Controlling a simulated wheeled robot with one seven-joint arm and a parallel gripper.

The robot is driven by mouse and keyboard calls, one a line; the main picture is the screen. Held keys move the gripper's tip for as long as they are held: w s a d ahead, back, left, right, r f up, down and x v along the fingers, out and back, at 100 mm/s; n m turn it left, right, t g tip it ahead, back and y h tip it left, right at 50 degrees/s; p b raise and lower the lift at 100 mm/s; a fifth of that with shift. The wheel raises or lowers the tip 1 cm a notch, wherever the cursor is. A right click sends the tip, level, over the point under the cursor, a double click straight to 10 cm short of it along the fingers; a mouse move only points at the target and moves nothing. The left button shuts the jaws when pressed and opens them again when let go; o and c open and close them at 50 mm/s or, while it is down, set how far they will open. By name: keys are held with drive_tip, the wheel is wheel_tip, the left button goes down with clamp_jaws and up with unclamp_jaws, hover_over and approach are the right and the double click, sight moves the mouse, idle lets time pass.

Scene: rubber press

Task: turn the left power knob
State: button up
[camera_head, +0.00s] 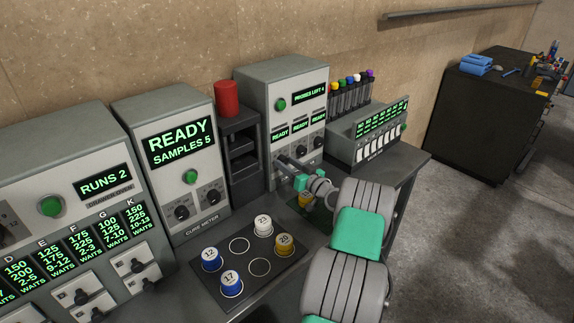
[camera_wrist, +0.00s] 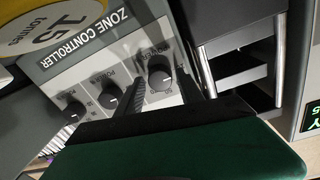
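The zone controller (camera_head: 262,130) is a grey box with green displays and a row of dark power knobs. In the wrist view its panel is upside down, so the left power knob (camera_wrist: 159,74) appears rightmost, with the middle knob (camera_wrist: 108,97) and right knob (camera_wrist: 72,114) beside it. My gripper (camera_head: 282,161) is at the panel's lower left and hides the left knob in the head view. In the wrist view my gripper (camera_wrist: 172,84) is open, with one finger on each side of the left knob. Whether a finger touches it, I cannot tell.
A dark rack (camera_head: 239,150) with a red cylinder (camera_head: 227,98) on top stands just left of the controller. A tray (camera_head: 205,272) of numbered cups lies in front. A yellow cup (camera_wrist: 50,27) is close to my wrist camera. A switch box (camera_head: 345,137) stands to the right.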

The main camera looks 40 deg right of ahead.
drive_tip(key=shift+a, duration=0.1)
clamp_jaws()
drive_tip(key=shift+b, duration=0.3)
drive_tip(key=m+b, duration=0.3)
drive_tip(key=shift+f, duration=0.15)
drive_tip(key=m+b, duration=0.1)
drive_tip(key=m, duration=0.1)
drive_tip(key=m+b, duration=0.1)
drive_tip(key=m, duration=0.2)
drive_tip(key=shift+r+m, duration=0.2)
drive_tip(key=shift+m, duration=0.1)
idle(0.4)
drive_tip(key=shift+o, duration=1.4)
unclamp_jaws()
drive_tip(key=s+b, duration=0.2)
drive_tip(key=s, duration=0.5)
drive_tip(key=shift+s+r, duration=0.15)
drive_tip(key=shift+s, duration=0.25)
